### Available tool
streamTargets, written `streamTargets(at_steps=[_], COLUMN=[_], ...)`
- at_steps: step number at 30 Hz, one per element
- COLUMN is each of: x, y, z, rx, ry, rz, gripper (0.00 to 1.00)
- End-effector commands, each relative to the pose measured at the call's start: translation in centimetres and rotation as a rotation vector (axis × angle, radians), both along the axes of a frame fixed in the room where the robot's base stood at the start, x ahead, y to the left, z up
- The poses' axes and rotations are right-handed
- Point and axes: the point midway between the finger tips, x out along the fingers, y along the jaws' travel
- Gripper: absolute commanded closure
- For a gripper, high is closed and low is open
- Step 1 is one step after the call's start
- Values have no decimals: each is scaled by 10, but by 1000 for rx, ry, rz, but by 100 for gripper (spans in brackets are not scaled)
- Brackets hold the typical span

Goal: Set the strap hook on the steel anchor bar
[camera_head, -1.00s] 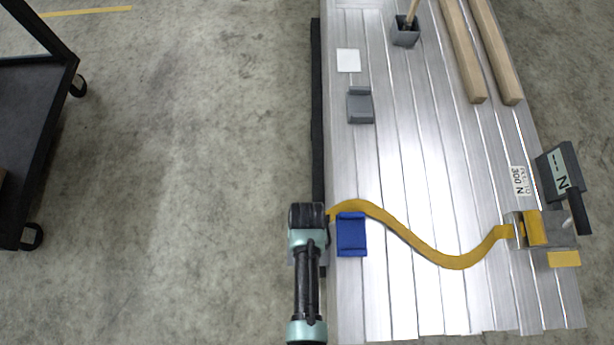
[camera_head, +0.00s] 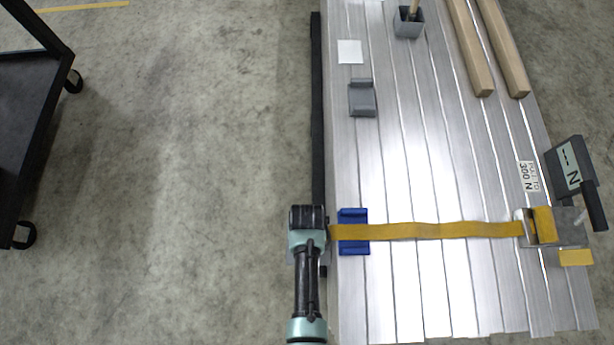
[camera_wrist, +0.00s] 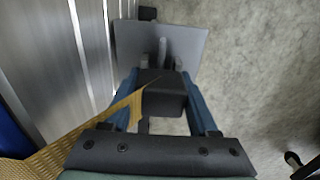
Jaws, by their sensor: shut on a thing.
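My gripper (camera_head: 309,218) is just off the left edge of the trailer deck, seen from above. In the wrist view its two blue fingers (camera_wrist: 161,98) are shut on a dark block, which looks like the strap hook's body (camera_wrist: 160,88). The yellow strap (camera_head: 430,230) runs straight from my gripper over the blue edge protector (camera_head: 353,249) to the ratchet (camera_head: 543,226) at right. The strap also shows in the wrist view (camera_wrist: 75,142). Beyond the fingers is a grey plate (camera_wrist: 185,45) with pale upright parts. I cannot tell whether the hook touches the anchor bar.
A black rail (camera_head: 317,110) runs along the deck's left edge. A grey edge protector (camera_head: 362,98), a white card (camera_head: 350,52), a grey holder (camera_head: 408,23) and wooden beams (camera_head: 470,50) lie farther up the deck. A gauge (camera_head: 570,166) stands at right. A black cart (camera_head: 35,130) stands left on open floor.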

Motion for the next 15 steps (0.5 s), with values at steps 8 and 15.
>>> streamTargets(at_steps=[8,15], x=[1,0], y=[0,0], z=[0,0], rx=[0,0], ry=[-1,-1], rz=[0,0], gripper=[38,5])
